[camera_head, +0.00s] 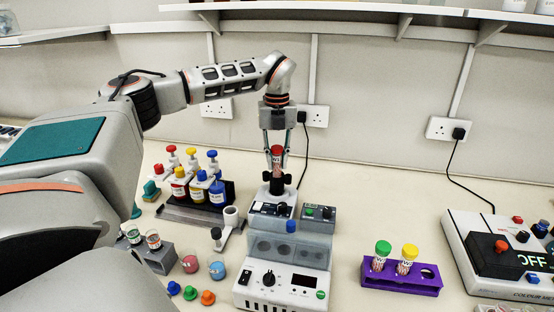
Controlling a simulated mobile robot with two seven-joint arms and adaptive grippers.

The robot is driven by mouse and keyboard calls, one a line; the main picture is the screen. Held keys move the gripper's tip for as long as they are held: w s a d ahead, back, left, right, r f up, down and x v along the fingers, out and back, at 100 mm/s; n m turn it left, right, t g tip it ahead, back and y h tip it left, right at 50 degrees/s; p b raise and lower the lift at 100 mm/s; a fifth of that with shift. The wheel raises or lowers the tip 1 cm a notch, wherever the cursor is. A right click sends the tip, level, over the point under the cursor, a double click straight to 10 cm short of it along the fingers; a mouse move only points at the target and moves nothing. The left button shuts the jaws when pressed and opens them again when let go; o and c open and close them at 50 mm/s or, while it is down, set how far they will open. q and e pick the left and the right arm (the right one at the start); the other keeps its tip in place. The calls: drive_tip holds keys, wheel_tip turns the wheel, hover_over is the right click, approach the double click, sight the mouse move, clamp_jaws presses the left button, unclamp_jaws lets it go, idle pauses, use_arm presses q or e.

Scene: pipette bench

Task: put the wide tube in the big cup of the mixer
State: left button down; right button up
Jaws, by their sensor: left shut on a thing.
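My left gripper (277,153) points straight down and is shut on a red-capped tube (277,167), the wide tube as far as I can tell. The tube is upright, with its red cap between the fingers. Directly below is a black cup (277,185) on top of the mixer (267,209). The tube's lower end meets the cup's top in the picture; I cannot tell whether it is inside or just above. My right gripper is not in view.
A purple rack (369,279) with green- and yellow-capped tubes stands at the right front. A white device with a display (303,283) stands before the mixer. Bench between mixer and right-hand machine (462,232) is partly clear.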

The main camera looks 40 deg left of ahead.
use_arm(q)
drive_tip(key=shift+f, duration=0.15)
drive_tip(key=shift+f, duration=0.35)
drive_tip(key=shift+f, duration=0.25)
drive_tip(key=c, duration=1.7)
unclamp_jaws()
drive_tip(key=shift+r, duration=0.1)
wheel_tip(320, 180, up, 12)
drive_tip(key=shift+f, duration=0.1)
